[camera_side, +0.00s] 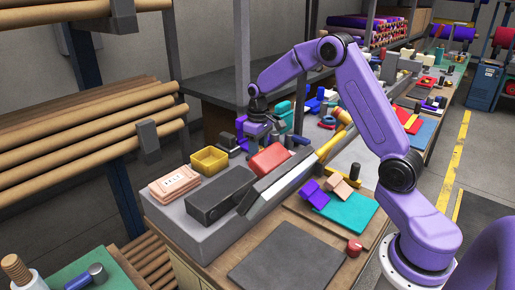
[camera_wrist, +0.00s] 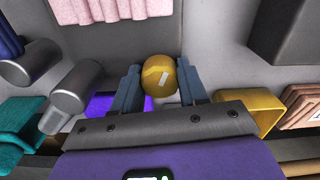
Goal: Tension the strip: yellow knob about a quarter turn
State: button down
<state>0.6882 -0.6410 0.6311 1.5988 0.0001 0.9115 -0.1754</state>
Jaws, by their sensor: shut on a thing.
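The yellow knob (camera_wrist: 158,76) is round and carries a short white mark, slightly tilted in the wrist view. My gripper (camera_wrist: 159,84) has its two blue-grey fingers on either side of the knob and is shut on it. In the side view my gripper (camera_side: 240,150) is low over the far end of the grey bench, and the knob is hidden there. I cannot make out the strip itself.
A yellow open bin (camera_side: 208,161) stands close to my gripper, with a dark box (camera_side: 221,195) and pink folded stack (camera_side: 174,184) nearby. Grey metal cylinders (camera_wrist: 70,88) lie left of the knob in the wrist view. A red block (camera_side: 270,159) is close by.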

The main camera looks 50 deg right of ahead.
jog(key=shift+m, duration=0.7)
jog(key=m, duration=0.5)
jog(key=shift+f+m, duration=0.1)
jog(key=shift+m, duration=0.6)
jog(key=m, duration=0.5)
jog(key=shift+s+f+m, duration=0.1)
jog(key=shift+f+m, duration=0.05)
jog(key=shift+m, duration=0.25)
jog(key=c, duration=0.8)
grip_release()
